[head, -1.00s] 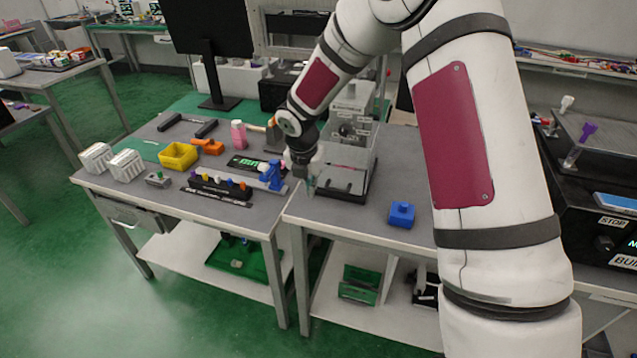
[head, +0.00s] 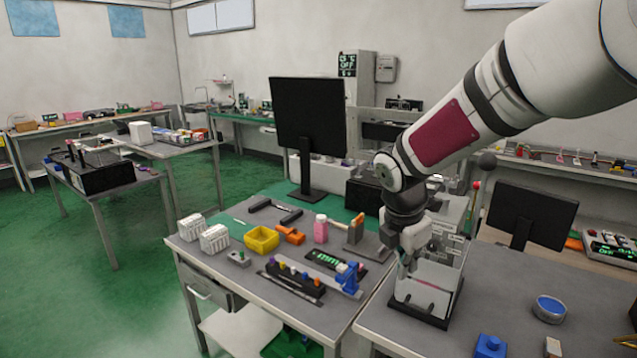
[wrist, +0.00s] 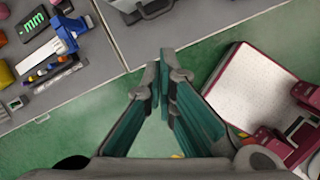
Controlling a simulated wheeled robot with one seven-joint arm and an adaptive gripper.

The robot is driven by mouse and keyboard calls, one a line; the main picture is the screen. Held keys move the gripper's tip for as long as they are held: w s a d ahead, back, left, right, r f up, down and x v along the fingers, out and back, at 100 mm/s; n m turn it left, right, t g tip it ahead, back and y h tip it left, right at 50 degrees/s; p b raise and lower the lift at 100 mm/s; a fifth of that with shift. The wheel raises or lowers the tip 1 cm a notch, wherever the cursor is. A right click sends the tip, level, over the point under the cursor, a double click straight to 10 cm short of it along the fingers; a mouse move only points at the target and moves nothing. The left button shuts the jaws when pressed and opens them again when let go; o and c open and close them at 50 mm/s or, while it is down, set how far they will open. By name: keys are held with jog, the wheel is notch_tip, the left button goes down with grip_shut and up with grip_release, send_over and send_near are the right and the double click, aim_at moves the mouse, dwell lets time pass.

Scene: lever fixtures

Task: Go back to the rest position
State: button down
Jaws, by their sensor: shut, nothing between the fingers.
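My gripper (head: 412,264) hangs from my arm in the head view, in front of the clear-walled box with a black base (head: 420,312). I cannot tell from this view how far it is from the box. In the wrist view my gripper (wrist: 160,82) has its two fingertips together with nothing between them. Green floor and a grey table edge lie beyond the tips there.
A blue clamp (head: 348,279), a black rack with coloured knobs (head: 295,278) and a yellow bin (head: 261,240) stand on the left table. A blue block (head: 490,346) and a round blue-topped dish (head: 549,308) are on the right table. A monitor (head: 308,120) stands behind.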

jog(key=s+r+m+t+y, duration=0.1)
jog(key=s+r+m, duration=0.4)
jog(key=s+m, duration=0.6)
jog(key=s+r+m+t+y, duration=0.1)
jog(key=s+r+m, duration=0.4)
jog(key=s+m, duration=0.7)
jog(key=s, duration=0.4)
jog(key=shift+s+d+m, duration=0.3)
jog(key=shift+d, duration=0.05)
